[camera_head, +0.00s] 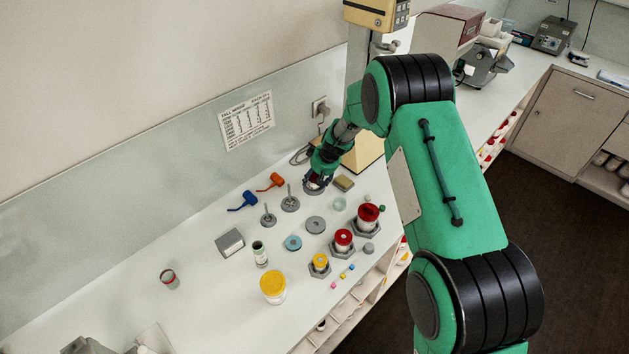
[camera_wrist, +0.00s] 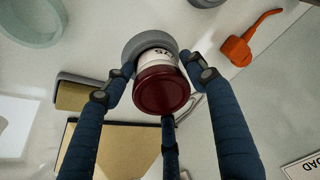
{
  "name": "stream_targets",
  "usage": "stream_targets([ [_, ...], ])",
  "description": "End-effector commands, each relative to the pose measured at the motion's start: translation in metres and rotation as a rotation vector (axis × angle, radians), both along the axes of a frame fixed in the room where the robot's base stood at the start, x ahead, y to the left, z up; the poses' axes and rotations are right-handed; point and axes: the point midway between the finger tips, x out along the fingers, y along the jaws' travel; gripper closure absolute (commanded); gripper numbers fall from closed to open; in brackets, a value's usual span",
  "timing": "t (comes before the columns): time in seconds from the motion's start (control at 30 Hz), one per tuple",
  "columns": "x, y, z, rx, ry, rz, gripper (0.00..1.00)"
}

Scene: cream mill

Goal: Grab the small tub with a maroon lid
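The small tub with a maroon lid (camera_wrist: 161,90) shows in the wrist view, with a white body and dark print on its side. A grey round base or disc (camera_wrist: 140,40) lies behind its bottom end. The blue-black fingers of my gripper (camera_wrist: 157,66) surround the tub, one on each side and one below the lid. The side fingertips are bent in close to the white body; I cannot tell whether they touch it. In the head view, my gripper (camera_head: 316,182) is low over the back of the counter and hides most of the tub.
A sponge-like block (camera_head: 344,183) lies right of my gripper. Grey post stands (camera_head: 290,203), an orange pipe-shaped piece (camera_head: 271,181) and a blue one (camera_head: 243,201) are to its left. Red-lidded tubs (camera_head: 343,238) and a yellow-lidded jar (camera_head: 273,287) stand nearer. The counter's left part is mostly clear.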

Motion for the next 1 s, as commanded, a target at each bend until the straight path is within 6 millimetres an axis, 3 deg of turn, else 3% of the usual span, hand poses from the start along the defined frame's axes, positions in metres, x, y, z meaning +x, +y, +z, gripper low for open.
stream_targets([
  [0.03,0.0,0.0,0.0,0.0,0.0,0.0,0.59],
  [0.13,0.0,0.0,0.0,0.0,0.0,0.0,0.78],
  [0.27,0.0,0.0,0.0,-0.001,0.001,0.0,0.78],
  [0.3,0.0,0.0,0.0,0.0,0.0,0.0,0.83],
  [0.73,0.0,0.001,0.006,0.001,0.0,0.0,0.83],
  [1.0,0.001,0.0,0.036,0.0,-0.003,0.0,0.83],
])
